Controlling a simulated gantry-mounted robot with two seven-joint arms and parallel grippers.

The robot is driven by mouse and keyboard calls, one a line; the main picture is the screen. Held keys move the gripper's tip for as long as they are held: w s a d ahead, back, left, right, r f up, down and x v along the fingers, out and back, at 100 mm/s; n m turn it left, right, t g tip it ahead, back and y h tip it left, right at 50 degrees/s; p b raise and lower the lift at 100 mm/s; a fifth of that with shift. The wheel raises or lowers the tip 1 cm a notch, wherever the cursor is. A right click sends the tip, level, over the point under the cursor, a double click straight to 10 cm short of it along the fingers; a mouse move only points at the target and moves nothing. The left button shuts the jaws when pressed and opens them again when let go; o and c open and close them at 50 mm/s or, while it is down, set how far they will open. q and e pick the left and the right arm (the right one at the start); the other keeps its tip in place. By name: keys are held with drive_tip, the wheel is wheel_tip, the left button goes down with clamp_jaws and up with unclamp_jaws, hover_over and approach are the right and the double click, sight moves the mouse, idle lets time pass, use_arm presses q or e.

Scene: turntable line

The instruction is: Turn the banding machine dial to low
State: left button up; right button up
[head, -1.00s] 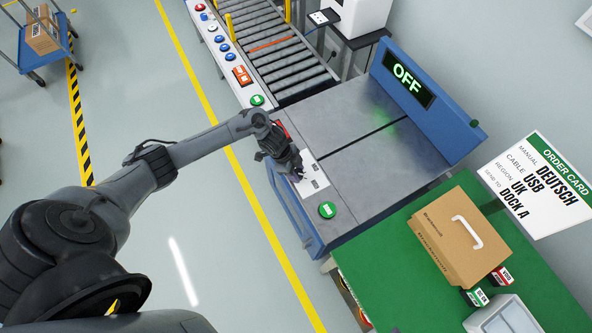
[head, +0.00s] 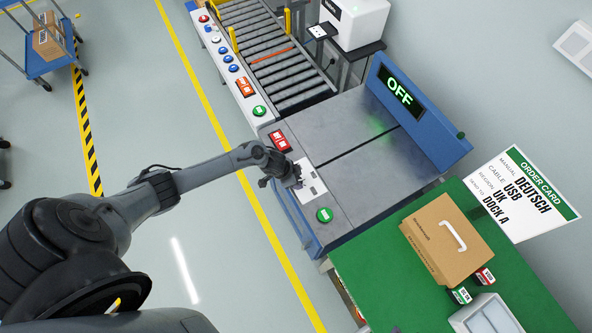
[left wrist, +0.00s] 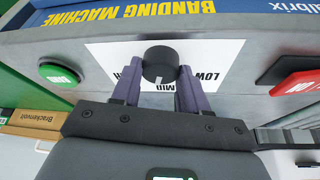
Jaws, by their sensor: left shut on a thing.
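The banding machine (head: 345,200) has a grey top and a lit display (head: 400,92) reading OFF. Its dial panel (head: 318,186) is white. In the left wrist view the black round dial (left wrist: 159,62) sits between the purple fingers of my left gripper (left wrist: 160,75), which is shut on it. The labels LOW (left wrist: 206,76), MID and a partly hidden one surround the dial. In the head view my left gripper (head: 292,178) hides the dial. My right gripper is not in view.
A red switch (head: 279,141) and a green button (head: 324,215) flank the dial panel. A roller conveyor (head: 270,60) stands beyond. A green table (head: 385,255) holds a cardboard box (head: 440,250) at right. The order card (head: 520,195) lies behind it.

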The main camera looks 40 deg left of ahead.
use_arm(q)
drive_tip(key=n+p, duration=0.1)
drive_tip(key=n+y+p, duration=0.1)
drive_tip(key=shift+s+d+r+n+t+p, duration=0.1)
drive_tip(key=shift+d+r+n+t+p, duration=0.05)
drive_tip(key=shift+r+n+t+p, duration=0.2)
drive_tip(key=n+p, duration=0.1)
drive_tip(key=n, duration=0.1)
drive_tip(key=n+y+p, duration=0.1)
drive_tip(key=shift+d+f+n, duration=0.1)
drive_tip(key=shift+f+n, duration=0.1)
drive_tip(key=shift+n, duration=0.15)
drive_tip(key=n+y+p, duration=0.1)
drive_tip(key=n, duration=0.2)
drive_tip(key=shift+d+f+y, duration=0.1)
drive_tip(key=shift+y, duration=0.2)
drive_tip(key=shift+n+y+p, duration=0.4)
drive_tip(key=shift+n, duration=0.9)
drive_tip(key=o, duration=1.1)
drive_tip(key=shift+c, duration=0.2)
